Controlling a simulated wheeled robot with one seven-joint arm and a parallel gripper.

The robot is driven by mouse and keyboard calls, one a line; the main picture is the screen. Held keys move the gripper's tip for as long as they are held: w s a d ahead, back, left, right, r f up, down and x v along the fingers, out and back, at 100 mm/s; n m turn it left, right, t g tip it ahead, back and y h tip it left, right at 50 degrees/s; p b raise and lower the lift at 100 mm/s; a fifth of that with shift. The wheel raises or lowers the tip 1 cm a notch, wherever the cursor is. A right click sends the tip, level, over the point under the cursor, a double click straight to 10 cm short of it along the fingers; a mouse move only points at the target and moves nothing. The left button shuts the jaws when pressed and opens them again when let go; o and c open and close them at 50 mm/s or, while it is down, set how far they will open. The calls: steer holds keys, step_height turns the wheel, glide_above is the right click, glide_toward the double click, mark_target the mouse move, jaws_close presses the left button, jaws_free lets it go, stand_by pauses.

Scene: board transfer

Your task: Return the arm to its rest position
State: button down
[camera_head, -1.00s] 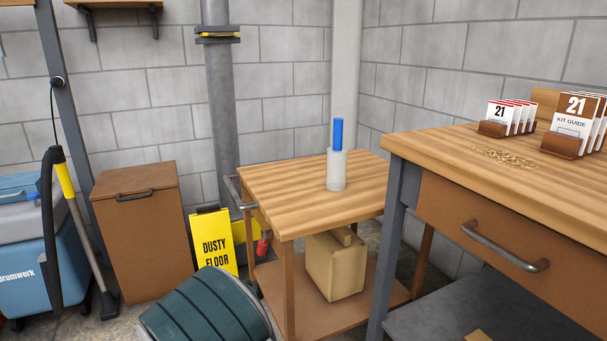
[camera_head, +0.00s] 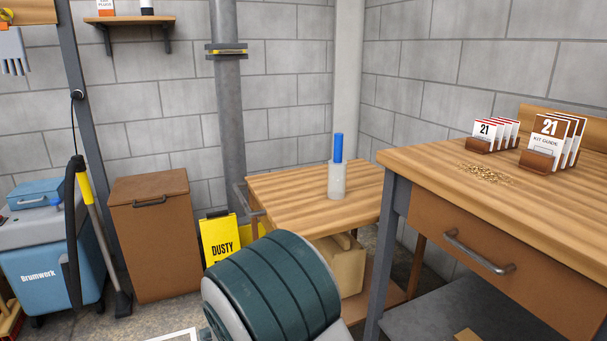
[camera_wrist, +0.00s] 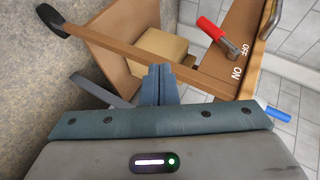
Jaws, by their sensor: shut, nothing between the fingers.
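My arm rises into the bottom middle of the head view as a dark teal and grey link, in front of the wooden cart (camera_head: 300,196). My gripper (camera_wrist: 158,72) shows in the wrist view with its two fingers closed together and nothing between them. The gripper itself does not show in the head view. The wrist view looks at the cart from a tilted angle, with its frame, a tan box (camera_wrist: 160,46) and a red-handled lever (camera_wrist: 212,30) beside OFF and ON marks beyond the fingers.
A blue rod (camera_head: 338,147) stands in a pale cylinder (camera_head: 336,182) on the cart. A workbench (camera_head: 450,163) with card holders stands at right. A brown bin (camera_head: 153,240), yellow sign (camera_head: 219,241) and blue cooler (camera_head: 45,280) stand at left. Some floor shows between them.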

steer(key=s+d+r+n+g+y+p, duration=0.1)
steer(key=s+d+r+n+g+p, duration=0.15)
steer(key=r+p, duration=0.5)
steer(key=s+d+r+n+g+y+p, duration=0.1)
steer(key=s+d+r+n+y+p, duration=0.2)
steer(key=r, duration=0.8)
steer(key=s+d+r+n+g+p, duration=0.1)
steer(key=d+r+n+p, duration=0.25)
steer(key=r+p, duration=0.45)
steer(key=s+d+r+n+g+h+p, duration=0.1)
steer(key=s+d+r+n+g+p, duration=0.1)
steer(key=s+d+r+p, duration=0.5)
steer(key=s+d+r+n+g+h+p, duration=0.2)
steer(key=s+d+r+n+g+p, duration=0.1)
steer(key=s+d+r+p, duration=0.5)
steer(key=s+d+r+n, duration=0.1)
steer(key=s+d+r, duration=0.1)
steer(key=s+r, duration=0.2)
step_height(320, 180, up, 2)
steer(key=shift+s+r+n, duration=0.15)
steer(key=shift+r+n, duration=0.1)
steer(key=shift+n, duration=0.05)
